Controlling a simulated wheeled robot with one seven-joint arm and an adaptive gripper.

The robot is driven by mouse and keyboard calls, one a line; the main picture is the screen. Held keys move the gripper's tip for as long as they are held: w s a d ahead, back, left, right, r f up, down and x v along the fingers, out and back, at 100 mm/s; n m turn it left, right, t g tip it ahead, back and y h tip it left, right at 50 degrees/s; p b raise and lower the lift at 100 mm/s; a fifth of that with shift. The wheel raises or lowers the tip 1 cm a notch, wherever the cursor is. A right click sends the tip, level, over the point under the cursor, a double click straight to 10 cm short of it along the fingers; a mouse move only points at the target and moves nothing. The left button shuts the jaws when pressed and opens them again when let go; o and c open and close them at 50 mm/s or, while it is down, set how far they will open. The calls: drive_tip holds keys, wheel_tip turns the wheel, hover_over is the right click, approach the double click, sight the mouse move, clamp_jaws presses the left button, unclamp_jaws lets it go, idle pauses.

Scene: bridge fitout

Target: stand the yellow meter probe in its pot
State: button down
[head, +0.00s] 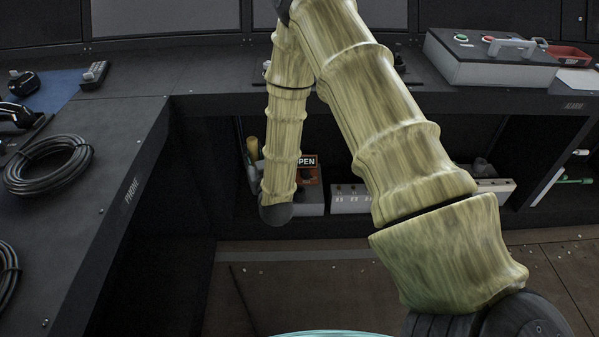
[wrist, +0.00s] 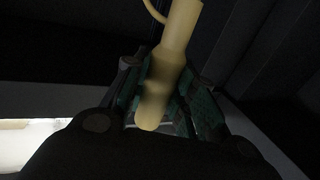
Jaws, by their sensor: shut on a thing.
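The yellow meter probe (wrist: 162,75) is in the wrist view, with a thin curved yellow piece at its upper end. My gripper (wrist: 155,100) is shut on it, with teal-padded fingers on both sides of its body. The probe runs up out of the top of the wrist view, so its far end is hidden. In the head view my forearm reaches down before the shelf under the console and my gripper cannot be made out. A yellowish upright piece (head: 252,148) shows just left of the forearm; I cannot tell whether it is the probe. I cannot identify the pot.
The shelf under the console holds a box with an OPEN sign (head: 308,170) and a white socket strip (head: 350,198). The console top overhangs it. A coiled black cable (head: 48,165) lies on the left counter. A grey control box (head: 490,60) stands at upper right.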

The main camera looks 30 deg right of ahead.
drive_tip(key=w+d+f+m+g+h+b, duration=0.1)
drive_tip(key=w+d+f+m+h+b, duration=0.1)
drive_tip(key=d+f+b, duration=0.8)
drive_tip(key=w+d+f+m+g+h+b, duration=0.1)
drive_tip(key=w+d+f+m+h+b, duration=0.1)
drive_tip(key=w+d+f+b, duration=0.4)
drive_tip(key=shift+d+f+h+b, duration=0.9)
drive_tip(key=shift+d+f+b, duration=1.5)
drive_tip(key=shift+b, duration=2.35)
drive_tip(key=shift+d+r, duration=0.4)
drive_tip(key=shift+r, duration=0.05)
drive_tip(key=shift+r+p, duration=0.1)
drive_tip(key=shift+p, duration=0.2)
wheel_tip(320, 180, down, 7)
drive_tip(key=b, duration=0.2)
drive_tip(key=shift+r, duration=0.2)
drive_tip(key=shift+f+b, duration=0.7)
drive_tip(key=shift+f, duration=1.9)
drive_tip(key=c, duration=1.1)
unclamp_jaws()
